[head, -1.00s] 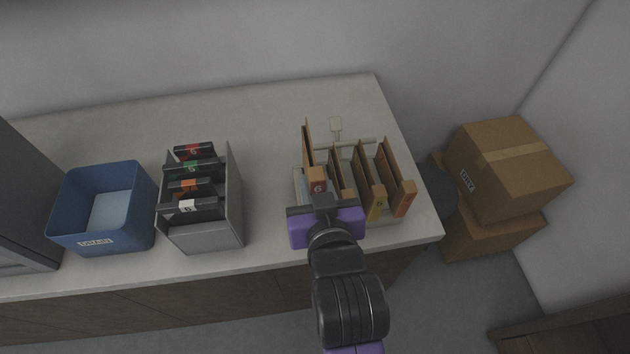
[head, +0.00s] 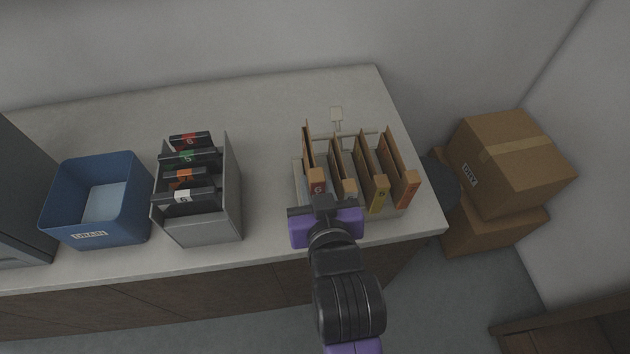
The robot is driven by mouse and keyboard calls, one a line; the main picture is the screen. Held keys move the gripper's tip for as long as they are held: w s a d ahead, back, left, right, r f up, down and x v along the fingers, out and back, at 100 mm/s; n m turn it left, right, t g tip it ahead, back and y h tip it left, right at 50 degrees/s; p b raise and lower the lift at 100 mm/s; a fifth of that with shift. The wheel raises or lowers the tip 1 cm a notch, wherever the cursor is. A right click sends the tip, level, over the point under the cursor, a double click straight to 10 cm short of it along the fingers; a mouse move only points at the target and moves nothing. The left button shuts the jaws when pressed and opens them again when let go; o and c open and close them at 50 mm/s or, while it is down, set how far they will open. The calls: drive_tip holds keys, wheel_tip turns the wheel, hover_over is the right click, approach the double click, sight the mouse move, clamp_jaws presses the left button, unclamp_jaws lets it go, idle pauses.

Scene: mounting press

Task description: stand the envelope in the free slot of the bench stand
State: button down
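The bench stand (head: 299,197) is a pale rack near the right end of the counter.
A grey holder (head: 212,228) with several dark labelled cases and a blue bin (head: 125,218) stand to the left. The counter (head: 270,120) is clear between the holder and the stand. Cardboard boxes (head: 500,180) are stacked beyond the counter's right edge.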

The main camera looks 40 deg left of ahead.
drive_tip(key=shift+f, duration=0.15)
drive_tip(key=shift+f+b, duration=1.3)
drive_tip(key=shift+f, duration=0.8)
drive_tip(key=c, duration=1.1)
unclamp_jaws()
drive_tip(key=shift+b+v, duration=0.4)
drive_tip(key=shift+v, duration=3.55)
